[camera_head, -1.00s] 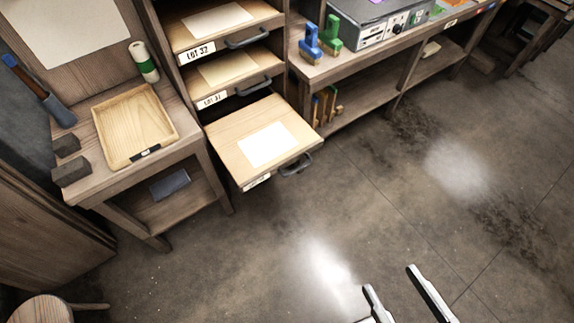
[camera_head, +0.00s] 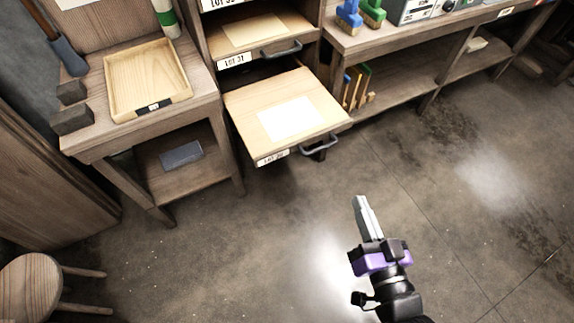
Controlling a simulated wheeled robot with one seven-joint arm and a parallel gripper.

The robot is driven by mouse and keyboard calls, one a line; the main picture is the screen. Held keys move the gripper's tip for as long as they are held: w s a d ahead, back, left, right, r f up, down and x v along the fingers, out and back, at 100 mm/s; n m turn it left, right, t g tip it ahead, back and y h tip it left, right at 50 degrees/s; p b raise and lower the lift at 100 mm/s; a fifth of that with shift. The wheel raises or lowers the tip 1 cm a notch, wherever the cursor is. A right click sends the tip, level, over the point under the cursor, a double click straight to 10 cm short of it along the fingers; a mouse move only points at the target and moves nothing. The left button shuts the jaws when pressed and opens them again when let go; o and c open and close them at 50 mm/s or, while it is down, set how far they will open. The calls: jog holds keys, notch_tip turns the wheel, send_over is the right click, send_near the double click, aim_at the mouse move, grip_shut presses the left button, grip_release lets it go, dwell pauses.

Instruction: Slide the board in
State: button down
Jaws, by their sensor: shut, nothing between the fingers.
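The pulled-out board (camera_head: 250,112) is pale wood with a white sheet (camera_head: 289,120) on top, a lot label (camera_head: 272,158) on its front edge and a dark handle (camera_head: 320,146) at its front right. It sticks far out of the bottom slot of the rack. My gripper (camera_head: 362,200) is shut and empty, with its fingers pointing up in the picture. It is in front of the board, below and right of the handle, apart from it. No part of the board is hidden by my gripper.
Another board (camera_head: 262,34) with a handle sits above in the rack. A side table with a wooden tray (camera_head: 149,80) stands left, and a stool (camera_head: 35,285) at lower left. A long bench (camera_head: 390,45) stands right. The floor in front is clear.

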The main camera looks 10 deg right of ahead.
jog(key=w+a+f+m+g+y+b, duration=0.1)
jog(key=w+a+f+m+y+b, duration=0.15)
jog(key=w+f+m+b, duration=0.85)
jog(key=n+g+y+p, duration=0.1)
jog(key=g+y+p, duration=0.1)
jog(key=p, duration=0.3)
send_near(282, 151)
jog(key=shift+h, duration=0.25)
jog(key=b+x, duration=0.1)
jog(key=x, duration=0.3)
jog(key=shift+w+a+f, duration=0.25)
jog(key=shift+w+f, duration=0.05)
jog(key=shift+w+a, duration=0.15)
jog(key=shift+w, duration=0.7)
